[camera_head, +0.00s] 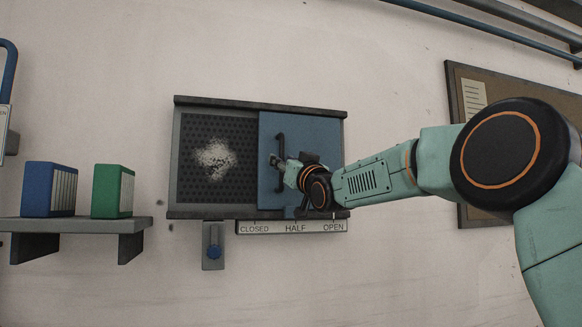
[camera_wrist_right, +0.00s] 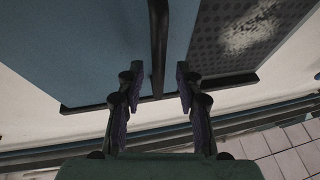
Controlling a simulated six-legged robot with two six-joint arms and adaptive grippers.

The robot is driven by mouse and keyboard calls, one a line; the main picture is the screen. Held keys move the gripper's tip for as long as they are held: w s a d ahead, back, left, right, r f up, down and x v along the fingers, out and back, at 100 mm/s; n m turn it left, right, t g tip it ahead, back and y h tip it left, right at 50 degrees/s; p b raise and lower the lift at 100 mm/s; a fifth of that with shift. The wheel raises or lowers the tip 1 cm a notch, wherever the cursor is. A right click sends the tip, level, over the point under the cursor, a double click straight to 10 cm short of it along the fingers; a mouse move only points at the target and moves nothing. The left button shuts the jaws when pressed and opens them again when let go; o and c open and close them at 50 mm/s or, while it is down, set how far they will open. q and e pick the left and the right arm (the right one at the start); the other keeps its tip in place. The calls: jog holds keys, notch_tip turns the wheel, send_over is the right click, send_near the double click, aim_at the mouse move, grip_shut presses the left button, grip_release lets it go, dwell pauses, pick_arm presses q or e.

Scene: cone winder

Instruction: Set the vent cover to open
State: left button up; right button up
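The vent cover (camera_head: 300,130) is a blue sliding plate at the right end of its dark frame, above the HALF and OPEN marks of the label strip (camera_head: 291,227). The perforated grille (camera_head: 194,185) is bare on the left, with a pale dusty patch. The cover's dark vertical handle (camera_head: 281,142) is near its left edge. My right gripper (camera_head: 275,161) is at the handle. In the right wrist view my right gripper (camera_wrist_right: 159,72) is open, its fingers on either side of the handle (camera_wrist_right: 158,40), with gaps visible. My left gripper is not in view.
A blue knob (camera_head: 214,250) on a grey bracket sits below the frame's left part. A shelf (camera_head: 85,224) with a blue binder (camera_head: 38,190) and a green binder (camera_head: 107,190) is at left. A notice board (camera_head: 480,85) hangs behind my right arm.

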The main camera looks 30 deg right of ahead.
jog(key=v, duration=0.4)
jog(key=shift+s+r, duration=0.1)
jog(key=shift+s, duration=0.05)
jog(key=shift+s+a+f, duration=0.1)
jog(key=shift+s+f, duration=0.25)
jog(key=shift+s, duration=0.15)
